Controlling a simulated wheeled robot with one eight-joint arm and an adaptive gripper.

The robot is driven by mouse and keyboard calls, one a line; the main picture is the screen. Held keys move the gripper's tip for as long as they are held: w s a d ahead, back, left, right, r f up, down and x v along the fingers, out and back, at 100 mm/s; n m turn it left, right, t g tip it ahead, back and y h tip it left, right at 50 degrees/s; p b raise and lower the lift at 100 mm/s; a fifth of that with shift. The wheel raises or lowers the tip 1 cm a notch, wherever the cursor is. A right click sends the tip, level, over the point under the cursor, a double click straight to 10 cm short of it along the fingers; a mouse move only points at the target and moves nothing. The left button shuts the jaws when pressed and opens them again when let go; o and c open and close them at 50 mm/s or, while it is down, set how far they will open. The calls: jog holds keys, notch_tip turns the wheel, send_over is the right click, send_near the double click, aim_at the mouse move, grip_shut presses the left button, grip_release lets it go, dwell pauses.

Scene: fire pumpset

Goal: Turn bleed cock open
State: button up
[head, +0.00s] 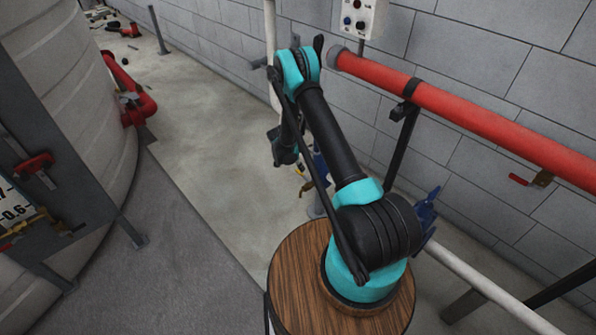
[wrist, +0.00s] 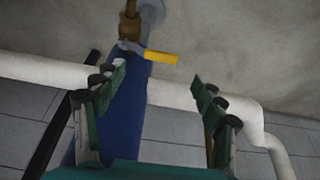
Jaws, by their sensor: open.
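A small brass cock (wrist: 130,27) with a yellow lever (wrist: 161,57) shows at the top of the wrist view. The lever points right and a little down in that picture. My gripper (wrist: 157,76) is open and empty. Its two fingers stand apart below the lever in the picture, and neither is seen touching it. In the head view the brass cock (head: 307,187) and a bit of its yellow lever (head: 300,169) show low beside my arm.
A blue post (wrist: 117,128) and a white pipe (wrist: 172,93) lie behind my fingers. A red pipe (head: 470,115) runs along the block wall, with a red-handled cock (head: 530,179) at right. A large tank (head: 75,110) stands left. The floor (head: 205,150) between is clear.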

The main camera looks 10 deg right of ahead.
aim_at(303, 176)
jog(key=shift+x, duration=2.95)
jog(key=shift+c, duration=0.6)
grip_shut()
